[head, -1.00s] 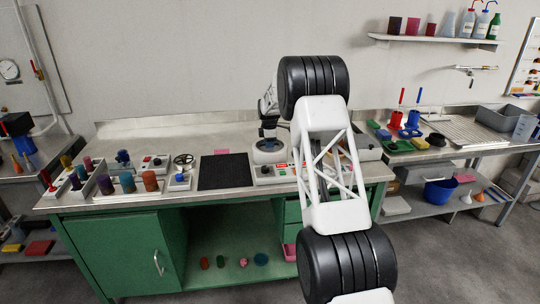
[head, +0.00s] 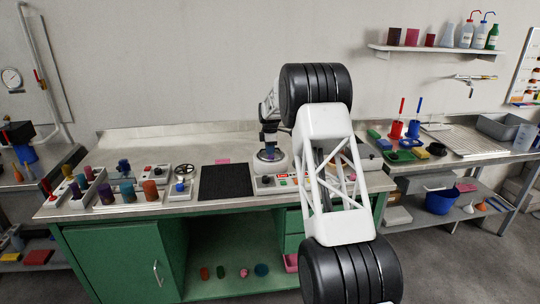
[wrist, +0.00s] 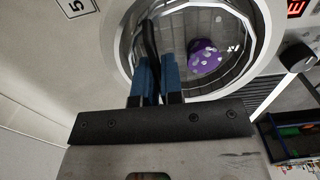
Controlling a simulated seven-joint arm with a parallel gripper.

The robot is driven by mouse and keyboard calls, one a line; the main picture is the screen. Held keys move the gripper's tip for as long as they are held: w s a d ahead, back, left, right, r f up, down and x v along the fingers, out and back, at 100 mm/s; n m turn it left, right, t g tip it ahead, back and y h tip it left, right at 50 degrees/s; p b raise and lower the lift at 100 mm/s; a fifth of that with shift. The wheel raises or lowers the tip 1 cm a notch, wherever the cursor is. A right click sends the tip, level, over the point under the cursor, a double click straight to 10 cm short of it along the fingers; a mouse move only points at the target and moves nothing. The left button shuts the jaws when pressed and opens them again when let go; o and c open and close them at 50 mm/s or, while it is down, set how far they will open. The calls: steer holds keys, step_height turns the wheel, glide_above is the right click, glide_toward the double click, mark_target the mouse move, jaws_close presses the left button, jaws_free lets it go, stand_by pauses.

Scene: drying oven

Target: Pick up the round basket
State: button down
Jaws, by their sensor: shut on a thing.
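My gripper (wrist: 155,62) has its blue fingers shut on a thin black curved strip, which looks like part of the round basket (wrist: 178,42). The fingers reach over the left part of a round opening in the wrist view. A purple piece with pale spots (wrist: 204,56) lies inside, right of the fingers. In the head view my gripper (head: 268,141) points down into the round-topped white device (head: 282,165) on the bench. The fingertips and most of the basket are hidden there.
A control panel with a red display (wrist: 296,8) and a black knob (wrist: 297,57) sits right of the opening. A black mat (head: 226,182) lies left of the device. Several coloured cylinders stand farther left on the bench.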

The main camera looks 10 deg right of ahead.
steer(key=shift+r, duration=3.55)
